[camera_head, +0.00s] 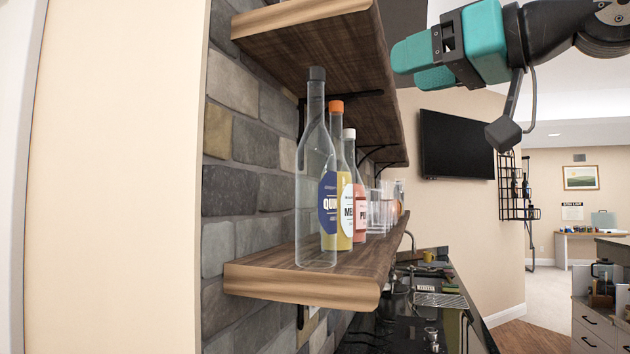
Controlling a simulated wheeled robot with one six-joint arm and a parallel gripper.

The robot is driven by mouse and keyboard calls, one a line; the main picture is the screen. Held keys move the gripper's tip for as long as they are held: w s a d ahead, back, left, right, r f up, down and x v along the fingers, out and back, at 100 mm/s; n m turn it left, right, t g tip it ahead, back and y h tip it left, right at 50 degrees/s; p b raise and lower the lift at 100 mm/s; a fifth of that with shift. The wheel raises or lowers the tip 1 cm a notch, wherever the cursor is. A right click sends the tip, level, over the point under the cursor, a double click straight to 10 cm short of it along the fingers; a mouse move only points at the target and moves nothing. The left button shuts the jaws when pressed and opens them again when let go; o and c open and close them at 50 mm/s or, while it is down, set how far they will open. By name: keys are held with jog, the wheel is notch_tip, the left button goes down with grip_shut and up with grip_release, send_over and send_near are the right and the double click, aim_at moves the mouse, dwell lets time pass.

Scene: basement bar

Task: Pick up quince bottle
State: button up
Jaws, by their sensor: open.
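The bottle whose label begins "QU" (316,185) is clear, with a dark cap and a blue label. It stands upright near the front end of the lower wooden shelf (300,284). My gripper (408,67) is teal, open and empty. It is at the upper right, higher in the picture than the bottle and to its right, apart from it. A yellow bottle with an orange cap (343,222) stands just behind the clear one, partly hidden by it. A pinkish bottle with a white cap (359,205) stands farther back.
An upper wooden shelf (340,60) hangs above the bottles, limiting the room over them. Clear glasses (377,215) stand farther along the lower shelf. A stone wall (245,180) backs the shelves. A dark counter (405,325) lies below. The space right of the bottles is open.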

jog(key=p, duration=0.5)
send_near(322, 97)
jog(key=x, duration=0.5)
jog(key=shift+w+a+r, duration=0.1)
jog(key=shift+w+r, duration=0.05)
jog(key=shift+w, duration=0.05)
jog(key=p+x, duration=0.3)
jog(key=x, duration=0.2)
jog(key=shift+w+a, duration=0.1)
jog(key=shift+a, duration=0.1)
jog(key=shift+w+a+f, duration=0.2)
jog(key=shift+w+f, duration=0.05)
jog(key=shift+f, duration=0.05)
jog(key=shift+c, duration=0.2)
grip_shut()
